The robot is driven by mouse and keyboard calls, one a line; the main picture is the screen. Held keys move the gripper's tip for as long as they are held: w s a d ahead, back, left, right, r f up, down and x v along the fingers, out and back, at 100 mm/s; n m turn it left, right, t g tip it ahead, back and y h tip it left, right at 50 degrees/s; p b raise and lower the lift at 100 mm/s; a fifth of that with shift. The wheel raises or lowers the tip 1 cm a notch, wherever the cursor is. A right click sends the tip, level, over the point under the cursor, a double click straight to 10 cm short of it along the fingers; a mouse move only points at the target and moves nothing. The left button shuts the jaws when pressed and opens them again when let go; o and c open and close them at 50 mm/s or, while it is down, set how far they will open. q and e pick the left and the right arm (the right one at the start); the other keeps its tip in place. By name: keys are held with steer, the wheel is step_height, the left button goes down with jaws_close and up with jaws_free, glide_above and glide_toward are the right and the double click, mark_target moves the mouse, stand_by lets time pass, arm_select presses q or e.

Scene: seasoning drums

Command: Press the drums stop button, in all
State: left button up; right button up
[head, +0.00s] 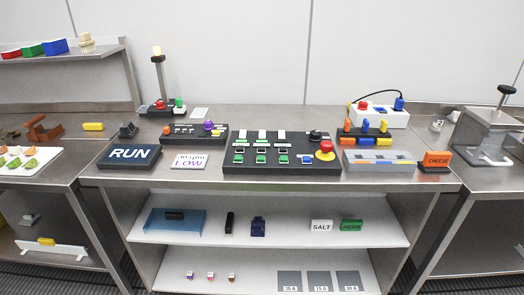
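A black control panel (280,168) lies in the middle of the steel bench. A large red mushroom button (326,147) on a yellow base is at its right end. Green buttons (260,158) and white labels run along the panel, with a black knob (316,135) at the back right. Another red button (161,104) and a green one (179,102) sit on a small black box at the back left. I cannot read which button is marked as the drums stop. Neither of my grippers is in view.
A RUN sign (130,154), a LOW card (190,161) and a smaller black panel (193,135) are on the left. Shelves lie below.

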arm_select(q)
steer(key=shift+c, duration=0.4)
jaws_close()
